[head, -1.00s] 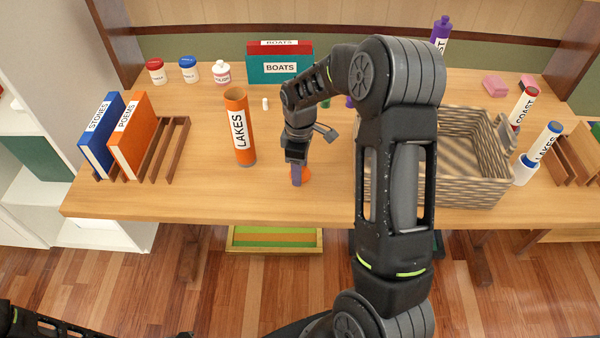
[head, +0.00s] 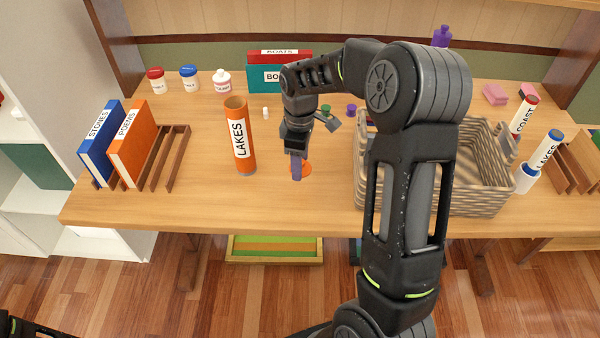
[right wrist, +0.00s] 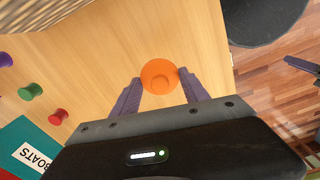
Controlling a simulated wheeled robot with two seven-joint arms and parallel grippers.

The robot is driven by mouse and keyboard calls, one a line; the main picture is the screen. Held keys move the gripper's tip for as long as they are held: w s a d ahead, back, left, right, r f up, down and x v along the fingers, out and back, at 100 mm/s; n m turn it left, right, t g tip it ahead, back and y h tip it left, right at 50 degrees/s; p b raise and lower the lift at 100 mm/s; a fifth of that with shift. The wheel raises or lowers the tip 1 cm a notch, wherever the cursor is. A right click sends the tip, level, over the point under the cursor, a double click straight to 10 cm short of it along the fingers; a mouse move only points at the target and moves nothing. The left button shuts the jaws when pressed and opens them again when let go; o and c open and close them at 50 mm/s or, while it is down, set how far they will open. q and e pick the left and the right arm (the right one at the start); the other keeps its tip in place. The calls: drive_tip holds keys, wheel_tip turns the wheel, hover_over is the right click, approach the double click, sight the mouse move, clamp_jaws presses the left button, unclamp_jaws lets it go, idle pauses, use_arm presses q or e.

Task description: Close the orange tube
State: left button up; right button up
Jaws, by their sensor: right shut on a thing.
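The orange tube (head: 240,138), labelled LAKES, stands upright on the desk left of centre in the head view, its top open. My right gripper (head: 299,169) is to the right of the tube and apart from it. It is shut on the round orange cap (head: 306,169), which shows between the two purple fingers in the right wrist view (right wrist: 159,76). The cap is close over the desk; I cannot tell the exact gap.
A wicker basket (head: 480,202) stands to the right, behind my right arm. Books in a wooden rack (head: 172,165) stand at the left. Small jars (head: 189,77), a BOATS book (head: 262,74) and loose caps (head: 351,108) are at the back. Desk between tube and gripper is clear.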

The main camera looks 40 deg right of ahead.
wheel_tip(320, 180, up, 4)
drive_tip(key=shift+r, duration=0.1)
drive_tip(key=shift+a, duration=0.1)
idle(0.6)
drive_tip(key=shift+w+a, duration=0.2)
drive_tip(key=shift+a, duration=0.15)
drive_tip(key=w+a+m, duration=0.1)
drive_tip(key=a+m, duration=0.3)
drive_tip(key=a, duration=0.4)
drive_tip(key=w+a+f+m, duration=0.1)
drive_tip(key=a+m, duration=0.3)
drive_tip(key=a, duration=0.4)
drive_tip(key=shift+w+a, duration=0.15)
drive_tip(key=shift+w, duration=0.65)
